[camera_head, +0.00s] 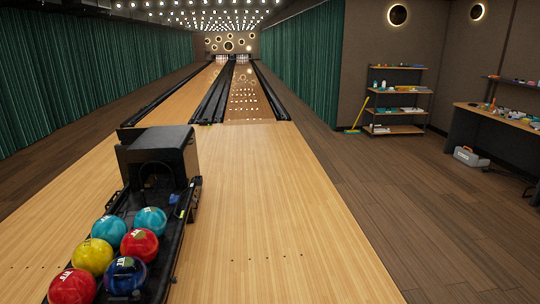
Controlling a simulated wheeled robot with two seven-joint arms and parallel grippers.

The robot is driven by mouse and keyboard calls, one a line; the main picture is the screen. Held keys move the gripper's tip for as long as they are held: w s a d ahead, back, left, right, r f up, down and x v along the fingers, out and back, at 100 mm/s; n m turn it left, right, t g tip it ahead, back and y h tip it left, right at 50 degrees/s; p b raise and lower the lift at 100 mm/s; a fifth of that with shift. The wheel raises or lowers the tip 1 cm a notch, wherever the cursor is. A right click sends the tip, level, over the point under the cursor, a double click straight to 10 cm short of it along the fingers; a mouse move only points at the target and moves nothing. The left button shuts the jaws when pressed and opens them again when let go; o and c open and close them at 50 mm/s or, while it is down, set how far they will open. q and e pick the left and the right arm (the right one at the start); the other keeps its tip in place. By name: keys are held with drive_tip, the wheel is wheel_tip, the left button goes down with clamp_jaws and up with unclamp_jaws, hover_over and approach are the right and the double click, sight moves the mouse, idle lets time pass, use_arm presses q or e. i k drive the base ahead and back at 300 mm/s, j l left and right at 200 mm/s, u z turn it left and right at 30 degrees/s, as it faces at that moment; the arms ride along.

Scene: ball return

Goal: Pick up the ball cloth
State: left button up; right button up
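A small blue item (174,199) lies at the right edge of the ball return (155,150), just in front of its black hood. It may be the ball cloth, but it is too small to tell for sure. Neither of my grippers shows in the head view.
Several bowling balls sit on the return's rack, among them a yellow ball (92,256) and a dark blue ball (125,276). Wooden floor right of the return is clear. A shelf unit (398,90), a yellow broom (358,117), a desk (495,118) and a grey case (470,157) stand at the right.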

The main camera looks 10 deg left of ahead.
sight(173, 199)
drive_tip(key=i+u, duration=0.15)
drive_tip(key=i, duration=0.4)
drive_tip(key=i+l+u, duration=0.1)
drive_tip(key=i, duration=0.45)
drive_tip(key=i+l+u, duration=0.15)
drive_tip(key=i, duration=2.1)
drive_tip(key=j+u, duration=0.05)
